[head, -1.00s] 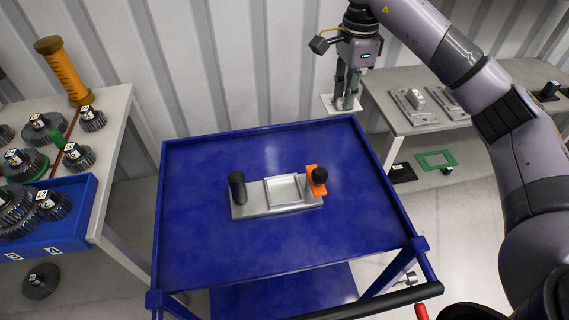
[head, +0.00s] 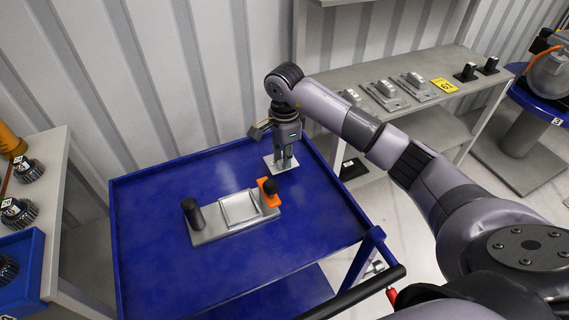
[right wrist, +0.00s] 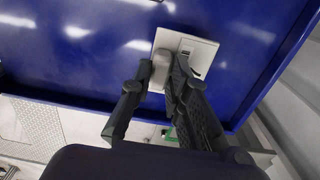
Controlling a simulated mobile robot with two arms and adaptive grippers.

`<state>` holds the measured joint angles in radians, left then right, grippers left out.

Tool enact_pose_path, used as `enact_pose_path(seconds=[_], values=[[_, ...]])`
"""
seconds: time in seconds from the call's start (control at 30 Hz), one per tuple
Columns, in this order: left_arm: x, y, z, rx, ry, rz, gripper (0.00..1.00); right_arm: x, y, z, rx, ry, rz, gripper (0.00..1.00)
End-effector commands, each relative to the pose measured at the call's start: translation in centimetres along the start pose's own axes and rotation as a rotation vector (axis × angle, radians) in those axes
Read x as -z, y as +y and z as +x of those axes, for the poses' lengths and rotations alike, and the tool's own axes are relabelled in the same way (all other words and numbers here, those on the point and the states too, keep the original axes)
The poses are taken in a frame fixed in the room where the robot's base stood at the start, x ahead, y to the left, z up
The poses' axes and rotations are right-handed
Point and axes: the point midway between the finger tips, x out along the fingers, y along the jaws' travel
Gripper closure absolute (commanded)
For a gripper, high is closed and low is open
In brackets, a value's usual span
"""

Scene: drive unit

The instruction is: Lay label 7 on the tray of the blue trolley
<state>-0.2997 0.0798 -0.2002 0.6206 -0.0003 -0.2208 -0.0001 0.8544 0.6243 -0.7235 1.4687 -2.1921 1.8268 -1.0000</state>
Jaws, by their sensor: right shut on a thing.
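The blue trolley's tray (head: 150,230) fills the middle of the head view and the top of the right wrist view (right wrist: 60,75). My right gripper (head: 283,158) is over the tray's far right corner, pointing down. It is shut on the grip of a small white plate, the label (head: 272,165). In the right wrist view the fingers (right wrist: 160,88) close on the grip, and the label (right wrist: 198,50) lies flat with a dark mark partly hidden by a finger. I cannot tell whether it touches the tray or hovers just above. My left gripper is not in view.
A grey fixture (head: 215,232) with a black post and an orange piece (head: 265,196) stands mid-tray, left of my gripper. Free tray surface surrounds it. A grey bench (head: 440,70) stands back right, with several metal blocks and a yellow label (head: 445,86). Gears stand at left.

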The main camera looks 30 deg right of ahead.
Motion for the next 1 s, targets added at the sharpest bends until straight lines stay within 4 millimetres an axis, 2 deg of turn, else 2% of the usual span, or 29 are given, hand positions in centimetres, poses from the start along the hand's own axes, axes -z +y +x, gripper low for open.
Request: enact_pose_path(seconds=[0.2,0.6,0.63,0.9,1.0], values=[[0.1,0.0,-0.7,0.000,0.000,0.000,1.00,-0.1,0.1,3.2,-0.004,-0.001,0.000,1.00],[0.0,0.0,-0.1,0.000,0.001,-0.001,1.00,0.0,0.0,4.0,0.000,0.000,-0.001,1.00],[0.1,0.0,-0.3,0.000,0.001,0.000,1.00,0.0,0.0,3.9,0.000,0.000,0.000,0.82],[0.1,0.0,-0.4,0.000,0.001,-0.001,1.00,0.0,0.0,3.8,-0.001,0.000,-0.001,0.64],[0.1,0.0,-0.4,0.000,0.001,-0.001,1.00,0.0,0.0,3.8,-0.001,0.000,-0.001,0.64]])
